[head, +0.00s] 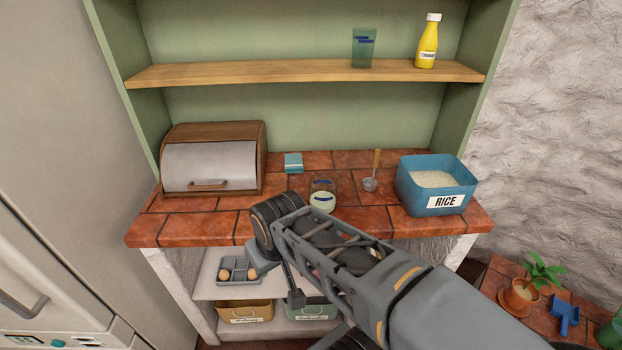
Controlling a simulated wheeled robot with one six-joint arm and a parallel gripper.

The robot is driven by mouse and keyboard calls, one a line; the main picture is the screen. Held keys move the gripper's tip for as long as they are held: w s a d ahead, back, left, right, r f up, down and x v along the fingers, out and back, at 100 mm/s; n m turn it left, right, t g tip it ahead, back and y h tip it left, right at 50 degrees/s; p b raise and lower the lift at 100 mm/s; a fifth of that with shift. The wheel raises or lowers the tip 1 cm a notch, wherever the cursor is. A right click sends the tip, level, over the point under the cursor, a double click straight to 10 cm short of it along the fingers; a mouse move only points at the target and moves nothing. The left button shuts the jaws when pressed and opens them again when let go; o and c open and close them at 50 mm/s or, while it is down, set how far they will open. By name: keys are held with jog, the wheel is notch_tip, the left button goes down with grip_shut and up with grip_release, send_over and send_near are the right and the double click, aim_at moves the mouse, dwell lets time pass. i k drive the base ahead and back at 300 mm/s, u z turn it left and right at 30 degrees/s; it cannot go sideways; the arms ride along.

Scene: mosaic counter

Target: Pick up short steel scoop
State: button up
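The short steel scoop (370,184) stands out as a small grey bowl with an upright wooden handle. It is on the red-brown tiled counter, just left of the blue rice bin, and appears apart from it. A thin grey bar ending in a dark block hangs below the arm; I cannot make out both fingertips of my gripper. Nothing touches the scoop.
The blue rice bin (412,199) stands right of the scoop. A labelled jar (322,197), a teal sponge-like block (293,162) and a wooden bread box (214,132) stand to the left. A blue scoop (565,314) and potted plant (520,293) are at lower right.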

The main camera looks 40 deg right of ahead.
aim_at(368, 184)
jog(key=u, duration=2.45)
jog(key=k, duration=1.05)
jog(key=z, duration=1.1)
